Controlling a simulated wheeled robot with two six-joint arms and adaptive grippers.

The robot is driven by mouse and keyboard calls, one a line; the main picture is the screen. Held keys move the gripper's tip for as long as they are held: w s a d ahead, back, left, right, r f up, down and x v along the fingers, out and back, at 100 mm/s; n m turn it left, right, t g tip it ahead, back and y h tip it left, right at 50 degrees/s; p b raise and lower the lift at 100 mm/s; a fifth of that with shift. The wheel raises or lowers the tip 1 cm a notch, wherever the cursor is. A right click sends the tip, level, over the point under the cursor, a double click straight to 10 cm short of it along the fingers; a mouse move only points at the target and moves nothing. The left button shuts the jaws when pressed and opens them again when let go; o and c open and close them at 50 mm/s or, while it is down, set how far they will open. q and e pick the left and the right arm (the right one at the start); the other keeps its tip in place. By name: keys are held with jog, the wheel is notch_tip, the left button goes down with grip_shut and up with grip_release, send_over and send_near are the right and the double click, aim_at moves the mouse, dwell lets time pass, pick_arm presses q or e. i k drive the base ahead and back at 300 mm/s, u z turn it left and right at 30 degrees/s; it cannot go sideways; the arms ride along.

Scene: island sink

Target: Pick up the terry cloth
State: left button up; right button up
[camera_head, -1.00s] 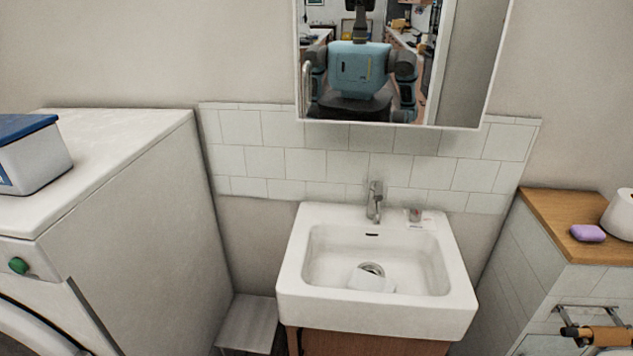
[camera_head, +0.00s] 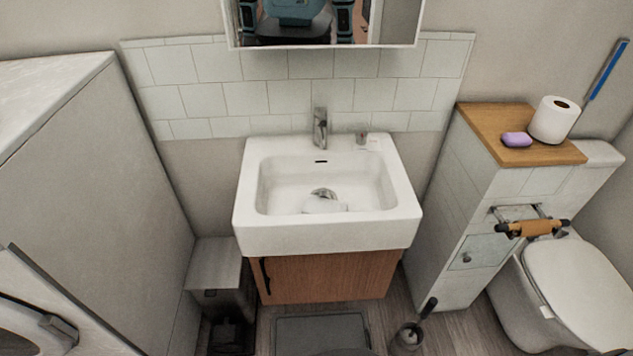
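A small white folded piece (camera_head: 323,205), which looks like the terry cloth, lies in the sink basin just in front of the drain. It is pale against the white basin, so its edges are hard to make out. The white sink (camera_head: 330,237) is in the middle of the view, with a metal faucet (camera_head: 320,128) at its back. Neither of my grippers shows in the view.
At the right, a tiled cabinet's wooden top (camera_head: 487,122) holds purple soap (camera_head: 516,139) and a toilet roll (camera_head: 553,120). A toilet (camera_head: 575,280) stands beyond. A grey bin (camera_head: 218,275) and a toilet brush (camera_head: 410,335) flank the floor below the sink.

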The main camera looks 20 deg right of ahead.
aim_at(314, 204)
jog(key=z, duration=0.55)
jog(key=k, duration=1.25)
jog(key=z, duration=1.3)
jog(key=i, duration=1.25)
jog(key=u, duration=0.7)
jog(key=i, duration=0.5)
jog(key=u, duration=0.6)
